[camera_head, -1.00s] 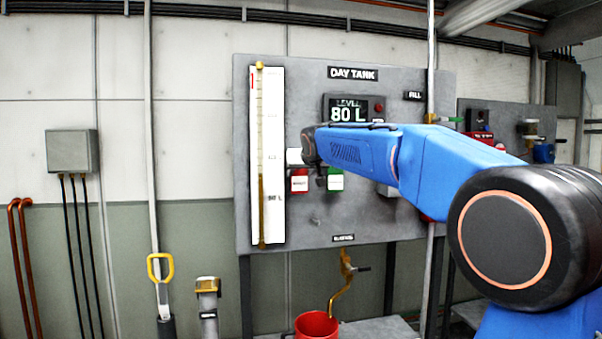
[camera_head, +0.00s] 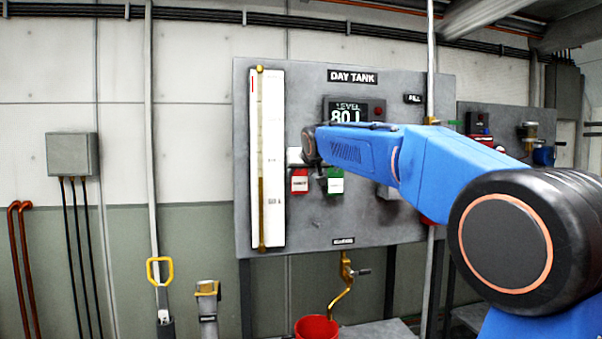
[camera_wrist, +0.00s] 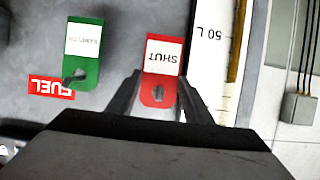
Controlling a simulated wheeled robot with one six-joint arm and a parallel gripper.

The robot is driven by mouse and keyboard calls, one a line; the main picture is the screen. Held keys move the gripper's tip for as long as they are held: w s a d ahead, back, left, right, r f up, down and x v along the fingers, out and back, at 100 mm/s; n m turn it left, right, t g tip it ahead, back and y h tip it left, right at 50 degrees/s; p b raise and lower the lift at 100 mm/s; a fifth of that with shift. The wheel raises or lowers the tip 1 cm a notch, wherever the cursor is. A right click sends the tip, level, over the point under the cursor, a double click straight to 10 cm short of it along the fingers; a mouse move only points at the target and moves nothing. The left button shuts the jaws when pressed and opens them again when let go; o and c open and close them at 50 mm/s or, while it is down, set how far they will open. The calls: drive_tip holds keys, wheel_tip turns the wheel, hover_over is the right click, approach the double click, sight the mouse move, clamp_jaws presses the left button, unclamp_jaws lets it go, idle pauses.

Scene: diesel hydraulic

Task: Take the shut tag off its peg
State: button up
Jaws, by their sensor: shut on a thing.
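The red shut tag (camera_wrist: 160,70) has a white label reading SHUT, upside down in the wrist view, and a slot at its lower end there. My gripper (camera_wrist: 160,88) is shut on it, with one finger at each side edge. I cannot tell whether a peg still passes through the slot. In the head view the red tag (camera_head: 299,181) hangs in front of the grey panel, just below left of my arm's end. My fingertips are hidden in that view.
A green tag (camera_wrist: 83,52) hangs on a hook-like peg beside the red one, close to my finger. The white level gauge (camera_head: 270,160) stands left of the tags. A red bucket (camera_head: 316,327) is below.

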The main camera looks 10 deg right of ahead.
drive_tip(key=shift+f+v, duration=0.15)
drive_tip(key=shift+v, duration=0.6)
drive_tip(key=shift+f+v, duration=0.15)
drive_tip(key=shift+v, duration=0.6)
drive_tip(key=shift+s, duration=0.45)
drive_tip(key=shift+s+r, duration=0.1)
drive_tip(key=shift+s, duration=1.45)
drive_tip(key=shift+s, duration=2.35)
drive_tip(key=shift+o, duration=0.4)
